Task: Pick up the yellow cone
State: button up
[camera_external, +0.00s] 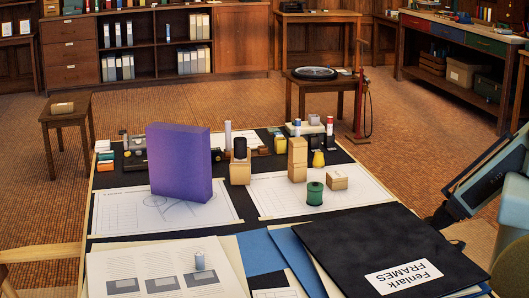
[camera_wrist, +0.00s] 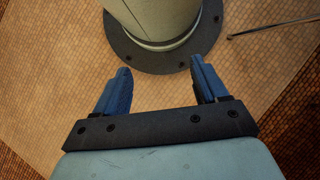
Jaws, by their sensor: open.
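A small yellow cone (camera_external: 318,159) stands on the dark table top in the external view, right of the stacked wooden blocks (camera_external: 297,160) and behind a single wooden block (camera_external: 337,180). My gripper (camera_wrist: 160,67) is open and empty in the wrist view, with its two blue fingers apart over the floor. In the external view my gripper is at the right edge, away from the cone and off the table's right side. The cone is not in the wrist view.
A tall purple box (camera_external: 180,165) stands on the left drawing sheet. A green spool (camera_external: 315,193) is in front of the stacked blocks. A wooden block with a black cylinder (camera_external: 240,150) is left of them. A large black folder (camera_external: 385,248) covers the near right.

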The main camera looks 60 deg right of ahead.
jog(key=w+d+r+m+t, duration=0.25)
jog(key=w+r, duration=0.25)
jog(key=w, duration=0.7)
jog(key=w+d+r+m+t+h, duration=0.15)
jog(key=w+d+r+m, duration=0.35)
jog(key=w+r, duration=0.7)
jog(key=w+d+r+m+t, duration=0.2)
jog(key=w+d+r+m, duration=0.2)
jog(key=w+d+r, duration=0.65)
notch_tip(320, 180, up, 20)
jog(key=m+y, duration=0.2)
jog(key=m, duration=0.5)
send_over(319, 156)
jog(key=d, duration=0.1)
jog(key=shift+t+h, duration=0.25)
jog(key=shift+t, duration=0.15)
jog(key=f, duration=0.8)
jog(key=shift+d+f, duration=0.1)
jog(key=shift+d, duration=0.15)
jog(key=shift+w+d+f, duration=0.1)
jog(key=shift+w+f, duration=0.1)
jog(key=shift+f, duration=1.15)
jog(key=shift+w+d+f, duration=0.1)
jog(key=shift+w+f, duration=0.05)
jog(key=shift+f, duration=1.2)
jog(key=shift+c, duration=0.3)
